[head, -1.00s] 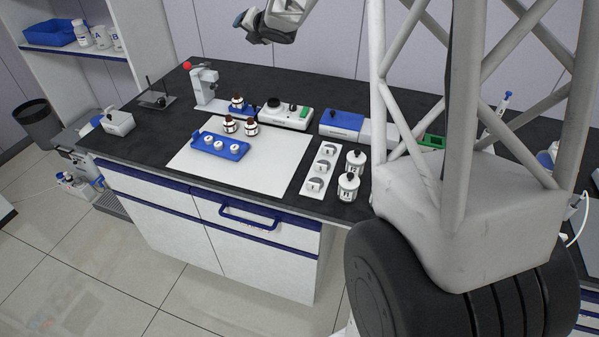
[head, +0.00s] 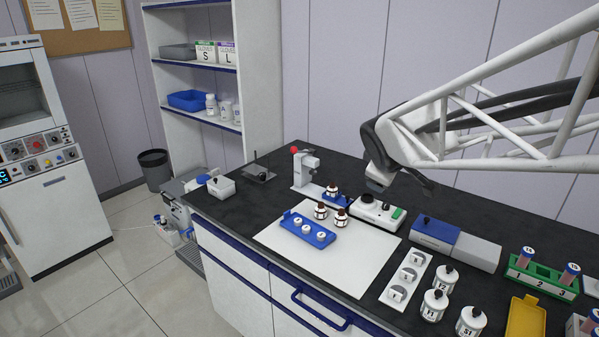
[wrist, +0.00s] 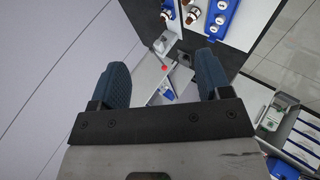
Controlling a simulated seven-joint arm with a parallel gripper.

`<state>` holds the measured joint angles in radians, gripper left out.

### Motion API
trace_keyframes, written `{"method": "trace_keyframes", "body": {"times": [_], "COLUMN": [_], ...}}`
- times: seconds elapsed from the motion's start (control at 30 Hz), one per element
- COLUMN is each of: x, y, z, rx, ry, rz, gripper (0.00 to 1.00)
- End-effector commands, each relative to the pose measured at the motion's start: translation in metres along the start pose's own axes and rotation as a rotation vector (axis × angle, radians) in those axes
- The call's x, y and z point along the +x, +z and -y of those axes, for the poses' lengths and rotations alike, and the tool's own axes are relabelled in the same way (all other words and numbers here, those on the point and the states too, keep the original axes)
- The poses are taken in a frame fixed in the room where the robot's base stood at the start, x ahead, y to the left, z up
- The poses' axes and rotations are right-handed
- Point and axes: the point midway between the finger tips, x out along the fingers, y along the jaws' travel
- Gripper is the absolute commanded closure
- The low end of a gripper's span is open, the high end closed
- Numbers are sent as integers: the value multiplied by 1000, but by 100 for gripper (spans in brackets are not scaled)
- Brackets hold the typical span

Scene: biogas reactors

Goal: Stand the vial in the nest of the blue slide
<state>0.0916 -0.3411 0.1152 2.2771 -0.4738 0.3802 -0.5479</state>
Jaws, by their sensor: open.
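Two brown vials with white bands, one at the left (head: 321,211) and one at the right (head: 341,218), stand upright on the white mat. A third brown vial (head: 332,189) appears to stand on the small blue slide (head: 345,200) at the foot of the grey press (head: 305,170); the nest itself is too small to make out. My gripper (head: 379,183) is open and empty, high above the back of the bench, right of the vials. In the wrist view its two blue fingers (wrist: 164,72) are spread, with nothing between them; vials (wrist: 193,14) show beyond.
A blue tray (head: 308,229) with white round pieces lies on the white mat (head: 350,262). A white device (head: 378,212) with a green button stands behind the mat. White jars (head: 434,305), a blue-and-grey box (head: 455,243) and a green rack (head: 540,279) fill the right side.

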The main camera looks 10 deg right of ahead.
Motion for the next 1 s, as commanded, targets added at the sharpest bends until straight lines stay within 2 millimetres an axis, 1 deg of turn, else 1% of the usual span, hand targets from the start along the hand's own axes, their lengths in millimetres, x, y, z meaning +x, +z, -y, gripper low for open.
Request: {"method": "trace_keyframes", "body": {"times": [0.03, 0.17, 0.2, 0.5, 0.6, 0.7, 0.8, 0.9, 1.0], "x": [-12, -37, -45, -100, -114, -124, -130, -132, -132], "y": [8, 29, 36, 80, 90, 98, 102, 104, 104], "z": [14, 52, 64, 158, 183, 201, 212, 216, 217], "rx": [63, 238, 290, 655, 743, 806, 843, 858, 860], "ry": [-26, -102, -126, -309, -359, -396, -418, -427, -429], "rz": [17, 76, 95, 249, 296, 333, 357, 367, 368], "gripper": [29, 29, 29, 29, 29, 29, 29, 29, 29]}}
